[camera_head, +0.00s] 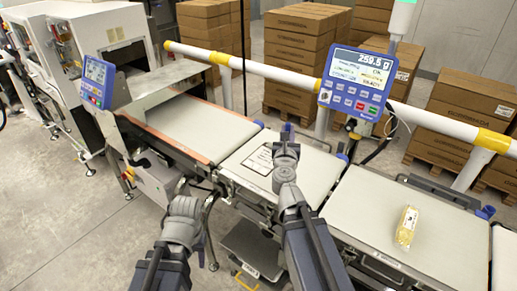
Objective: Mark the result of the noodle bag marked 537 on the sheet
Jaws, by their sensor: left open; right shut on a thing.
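A yellow noodle bag (407,226) lies on the right-hand belt, well to the right of both grippers. Its number is too small to read. A white sheet with a dark outline (260,160) lies on the middle section, partly behind my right arm. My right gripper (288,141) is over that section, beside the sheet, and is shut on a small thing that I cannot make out. My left gripper (185,192) is open and empty, lower left, in front of the belts. The blue display (355,83) reads about 259.5 g, with OK below.
A second blue panel (96,80) stands at left beside the white machine (90,35). A white rail with yellow bands (285,75) runs behind the belts. Stacked cartons (297,45) stand beyond. The left belt (205,127) is clear.

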